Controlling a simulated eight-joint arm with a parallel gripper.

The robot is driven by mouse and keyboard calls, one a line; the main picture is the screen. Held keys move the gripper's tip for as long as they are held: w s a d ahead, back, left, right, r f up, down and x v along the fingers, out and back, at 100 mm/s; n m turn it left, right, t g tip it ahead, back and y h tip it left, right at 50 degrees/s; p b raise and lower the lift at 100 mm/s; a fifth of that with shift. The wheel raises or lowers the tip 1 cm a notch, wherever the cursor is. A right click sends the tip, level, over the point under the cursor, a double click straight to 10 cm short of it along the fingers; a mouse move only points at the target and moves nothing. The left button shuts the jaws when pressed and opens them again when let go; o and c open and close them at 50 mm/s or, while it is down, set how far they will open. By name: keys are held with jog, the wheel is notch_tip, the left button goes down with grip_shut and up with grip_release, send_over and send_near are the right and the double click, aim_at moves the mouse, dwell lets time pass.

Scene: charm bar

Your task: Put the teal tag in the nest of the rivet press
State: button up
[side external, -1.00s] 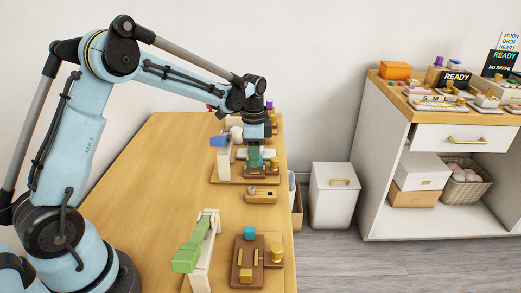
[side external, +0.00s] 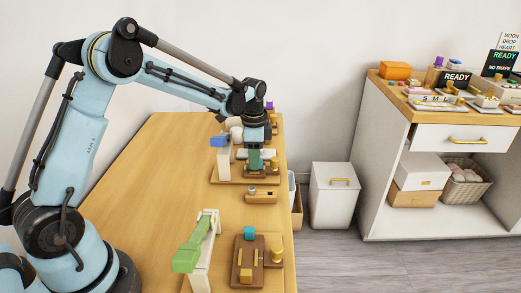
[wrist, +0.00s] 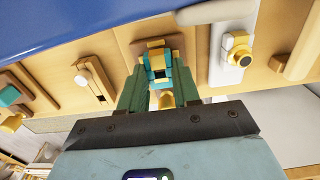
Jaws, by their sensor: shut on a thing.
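My gripper (wrist: 158,82) points down with its green fingers shut on a small teal piece, the teal tag (wrist: 159,66), between gold parts. In the side view my gripper (side external: 254,160) is low over the brown block beside the blue-levered press (side external: 222,155). The tag is at or just above the nest (wrist: 139,48) on that block; I cannot tell whether it touches, and the fingers hide much of it. The press's blue lever (wrist: 90,18) fills the top of the wrist view.
A green-levered press (side external: 192,250) stands nearer, beside a brown block (side external: 258,275) with gold parts and a teal knob. A small wooden fixture (side external: 261,196) lies between the stations. The left part of the table (side external: 150,190) is clear. A white cabinet (side external: 385,180) stands to the right.

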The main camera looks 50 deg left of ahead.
jog(key=shift+f, duration=0.45)
dwell(0.6)
jog(key=o, duration=1)
jog(key=shift+c, duration=0.2)
notch_tip(320, 180, up, 12)
jog(key=shift+r, duration=0.1)
